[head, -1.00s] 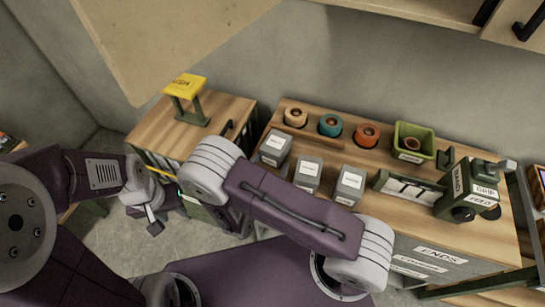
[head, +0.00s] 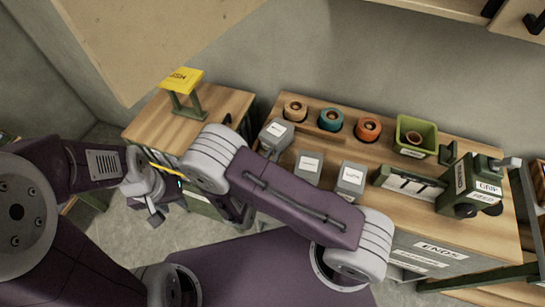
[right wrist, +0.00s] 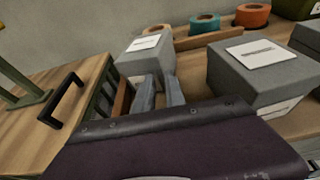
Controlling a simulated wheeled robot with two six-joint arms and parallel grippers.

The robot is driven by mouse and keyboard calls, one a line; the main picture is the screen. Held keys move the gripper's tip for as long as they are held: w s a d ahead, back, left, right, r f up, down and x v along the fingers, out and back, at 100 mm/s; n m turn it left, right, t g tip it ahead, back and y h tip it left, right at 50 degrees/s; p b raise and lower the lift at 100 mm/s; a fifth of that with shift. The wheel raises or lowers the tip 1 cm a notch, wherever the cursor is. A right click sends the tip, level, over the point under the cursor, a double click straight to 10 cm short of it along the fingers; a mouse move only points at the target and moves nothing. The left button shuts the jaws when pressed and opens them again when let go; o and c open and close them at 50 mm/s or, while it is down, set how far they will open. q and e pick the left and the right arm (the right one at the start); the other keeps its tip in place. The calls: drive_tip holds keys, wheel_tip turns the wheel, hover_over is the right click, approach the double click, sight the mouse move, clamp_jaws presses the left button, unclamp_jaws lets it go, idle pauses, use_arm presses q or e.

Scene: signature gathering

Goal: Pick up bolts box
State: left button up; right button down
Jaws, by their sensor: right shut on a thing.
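Three grey lidded boxes with white labels stand along the bench's left front. The leftmost box (head: 276,136) is tilted and set further back than the others; its label is too small to read, so I cannot confirm it is the bolts box. In the right wrist view my right gripper (right wrist: 160,92) is shut on this leftmost box (right wrist: 145,58).
Tape rolls in orange, teal (head: 331,119) and red-orange (head: 368,129) sit behind the boxes. A green bin (head: 428,131) and a green machine (head: 470,185) stand to the right. A wooden-topped cabinet (head: 215,105) with a yellow sign (head: 181,78) is at the left.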

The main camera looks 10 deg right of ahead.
wheel_tip(320, 180, up, 9)
drive_tip(key=shift+w+a+r+p, duration=0.15)
drive_tip(key=shift+w+a+p, duration=0.05)
drive_tip(key=shift+p, duration=0.1)
drive_tip(key=c, duration=2.1)
unclamp_jaws()
drive_tip(key=shift+w+a, duration=0.1)
drive_tip(key=o, duration=1.7)
drive_tip(key=shift+c, duration=0.2)
